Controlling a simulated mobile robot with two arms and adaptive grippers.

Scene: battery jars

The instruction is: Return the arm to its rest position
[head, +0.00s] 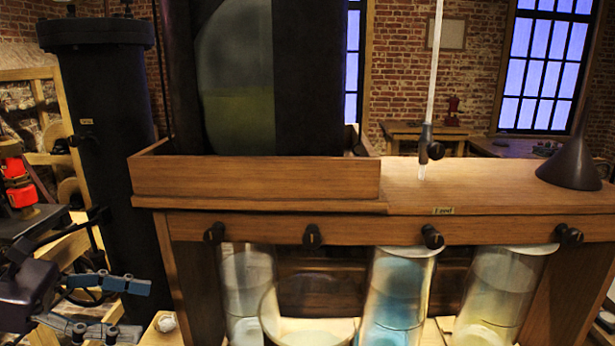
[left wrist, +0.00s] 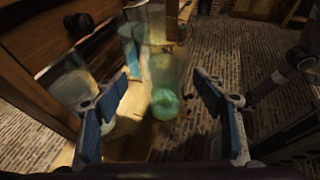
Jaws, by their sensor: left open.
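My left gripper (head: 108,303) is at the lower left of the head view, beside the left end of the wooden stand. Its blue-padded fingers are spread apart with nothing between them; they also show in the left wrist view (left wrist: 165,120). Glass jars stand under the stand's shelf: a pale one (head: 248,285), a wide clear one (head: 305,325), a blue one (head: 395,300) and a yellowish one (head: 500,290). In the left wrist view a greenish jar (left wrist: 164,102) shows beyond the fingers, apart from them. My right gripper is not in view.
The wooden stand (head: 480,185) carries a tray (head: 255,180), a glass tube (head: 434,60) and a dark funnel (head: 572,165). Dark knobs (head: 432,237) line its front. A tall black cylinder (head: 105,130) stands at left behind my gripper.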

